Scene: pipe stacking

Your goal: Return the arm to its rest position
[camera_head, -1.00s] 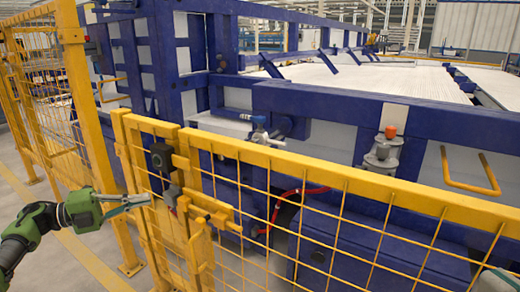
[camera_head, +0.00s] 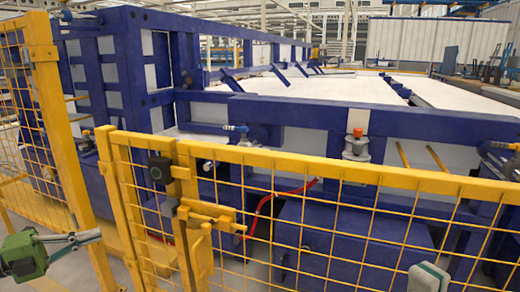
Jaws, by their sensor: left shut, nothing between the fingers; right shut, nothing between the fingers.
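My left gripper (camera_head: 92,238) shows at the lower left, with a green body and thin grey fingers pointing right. Its fingers are shut with nothing between them. It is in front of the yellow fence in the picture and holds no pipe. Most of its arm is outside the frame. A pale grey part with a green edge (camera_head: 428,278), likely of my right arm, shows at the bottom edge. My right gripper's fingers are not visible.
A yellow mesh fence (camera_head: 330,168) with a gate latch (camera_head: 205,213) crosses the front. A blue machine frame (camera_head: 240,105) stands behind it, with a white bed (camera_head: 310,92). An orange-topped fitting (camera_head: 357,143) sits on the machine. Grey floor shows at the lower left.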

